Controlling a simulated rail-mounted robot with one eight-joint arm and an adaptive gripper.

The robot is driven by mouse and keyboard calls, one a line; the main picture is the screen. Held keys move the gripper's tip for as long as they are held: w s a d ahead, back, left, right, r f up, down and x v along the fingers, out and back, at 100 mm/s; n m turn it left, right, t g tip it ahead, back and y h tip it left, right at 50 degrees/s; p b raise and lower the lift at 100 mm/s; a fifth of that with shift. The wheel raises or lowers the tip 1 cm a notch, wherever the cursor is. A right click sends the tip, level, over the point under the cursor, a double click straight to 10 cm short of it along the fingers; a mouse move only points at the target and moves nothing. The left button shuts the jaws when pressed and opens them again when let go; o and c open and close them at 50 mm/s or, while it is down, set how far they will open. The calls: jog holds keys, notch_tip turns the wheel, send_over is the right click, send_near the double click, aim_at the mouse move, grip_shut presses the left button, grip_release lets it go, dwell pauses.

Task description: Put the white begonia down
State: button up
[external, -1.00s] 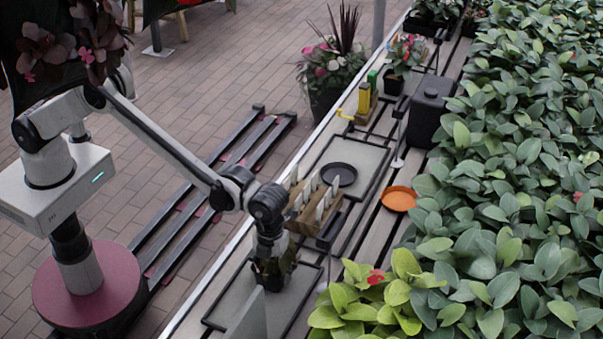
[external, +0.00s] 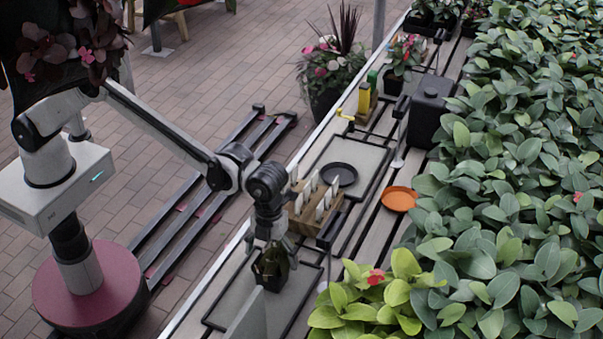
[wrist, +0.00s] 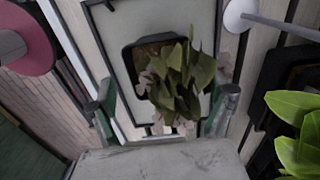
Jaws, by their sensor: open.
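The begonia stands upright in a dark square pot (external: 271,272) on a grey, black-framed panel at the near end of the bench. In the wrist view its green leaves and pale whitish-pink flowers (wrist: 180,80) cover part of the pot, and dark soil shows at one side. My gripper (external: 270,245) is just above the pot, pointing down. In the wrist view the two fingers of my gripper (wrist: 168,92) are spread wide on either side of the plant, with gaps between them and the pot. The pot's base is hidden in the wrist view.
A wooden rack with white labels (external: 315,208) stands just beyond my gripper. Further along are a black saucer (external: 339,174), an orange saucer (external: 399,199) and a black canister (external: 429,110). Dense leafy plants (external: 500,190) fill the right side. A pale upright panel (external: 248,318) stands nearby.

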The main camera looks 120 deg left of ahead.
aim_at(272, 267)
jog(key=s+r+n+t, duration=0.1)
jog(key=s+r+n, duration=0.1)
jog(key=s+r, duration=0.5)
jog(key=s+r+n+t, duration=0.1)
jog(key=s+r+n, duration=0.15)
jog(key=r, duration=0.85)
jog(key=s+r+n+t, duration=0.1)
jog(key=s+r+n, duration=0.45)
jog(key=s, duration=0.75)
jog(key=s+f+n+t, duration=0.2)
jog(key=s+n, duration=0.1)
jog(key=s, duration=1.1)
jog(key=s+f+n+t, duration=0.2)
jog(key=s+f+n, duration=0.1)
jog(key=s, duration=1.1)
jog(key=shift+f+n, duration=0.25)
jog(key=shift+n, duration=0.45)
jog(key=shift+s, duration=0.1)
